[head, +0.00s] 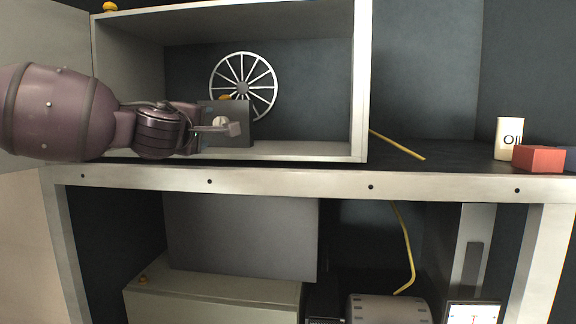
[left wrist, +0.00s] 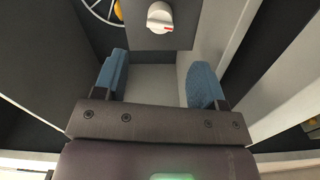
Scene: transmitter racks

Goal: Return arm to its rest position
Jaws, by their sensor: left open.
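My left arm comes in from the left in the head view, reaching into the open white cabinet (head: 366,80). Its gripper (head: 222,130) is in front of a dark grey box (head: 238,112) with a white rotary knob. In the left wrist view the gripper (left wrist: 158,85) is open, its two blue-padded fingers apart with nothing between them. The knob (left wrist: 160,17) lies beyond the fingertips, clear of them, with a red mark on its right side. Part of the dark box is hidden by the gripper in the head view. My right gripper is not seen.
A spoked wheel (head: 243,72) is at the cabinet's back. A yellow cable (head: 398,145) lies right of the cabinet. A white "OIL" can (head: 509,138) and a red block (head: 538,158) stand on the shelf's right. The shelf's front rail (head: 290,184) runs below the arm.

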